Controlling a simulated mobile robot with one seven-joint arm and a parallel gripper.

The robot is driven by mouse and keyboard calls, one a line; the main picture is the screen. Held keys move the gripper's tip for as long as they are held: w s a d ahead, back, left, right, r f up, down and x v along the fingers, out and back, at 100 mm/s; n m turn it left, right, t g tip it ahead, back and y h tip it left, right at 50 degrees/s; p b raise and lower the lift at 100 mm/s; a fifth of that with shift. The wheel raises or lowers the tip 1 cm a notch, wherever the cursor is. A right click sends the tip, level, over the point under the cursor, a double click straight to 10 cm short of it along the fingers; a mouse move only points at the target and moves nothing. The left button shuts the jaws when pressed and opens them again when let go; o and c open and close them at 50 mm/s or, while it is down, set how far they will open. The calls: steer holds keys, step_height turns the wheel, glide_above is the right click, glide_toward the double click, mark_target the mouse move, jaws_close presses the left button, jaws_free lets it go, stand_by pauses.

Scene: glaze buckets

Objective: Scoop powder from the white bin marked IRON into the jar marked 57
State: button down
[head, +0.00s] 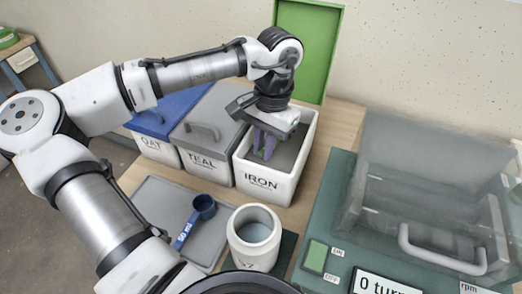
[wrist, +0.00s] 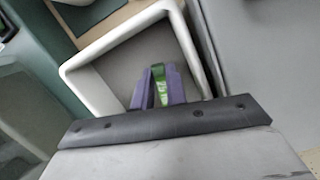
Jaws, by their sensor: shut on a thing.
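The white bin marked IRON (head: 262,183) stands at the right of a row of bins, its green lid (head: 310,45) raised behind it. Grey powder shows inside; the bin's white rim also shows in the wrist view (wrist: 88,88). My gripper (head: 265,146) points down inside the bin's opening. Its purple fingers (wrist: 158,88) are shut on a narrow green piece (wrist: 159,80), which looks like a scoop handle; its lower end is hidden. The white jar (head: 240,254) stands open in front of the bin, its mark partly cut off, with a 7 readable.
A blue scoop (head: 197,219) marked 50 ml lies on a grey tray (head: 160,205) left of the jar. Bins with a blue lid (head: 172,112) and a grey lid (head: 213,118) stand closed at left. A green machine with a clear cover (head: 425,190) stands at right.

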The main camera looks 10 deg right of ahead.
steer(key=shift+w+d+f+b, duration=0.25)
steer(key=shift+w+d+b, duration=0.25)
steer(key=shift+w, duration=0.3)
steer(key=shift+w+f, duration=0.1)
steer(key=shift+d+r+t+h, duration=0.1)
steer(key=shift+r+t+h, duration=0.3)
steer(key=s+a+r+p, duration=0.2)
steer(key=r+p, duration=0.4)
steer(key=s+a+r+p, duration=0.2)
steer(key=s+r+p, duration=0.1)
steer(key=r+p, duration=0.3)
steer(key=shift+s+t+h, duration=0.25)
steer(key=shift+t+h, duration=0.05)
steer(key=shift+h, duration=0.1)
stand_by(0.7)
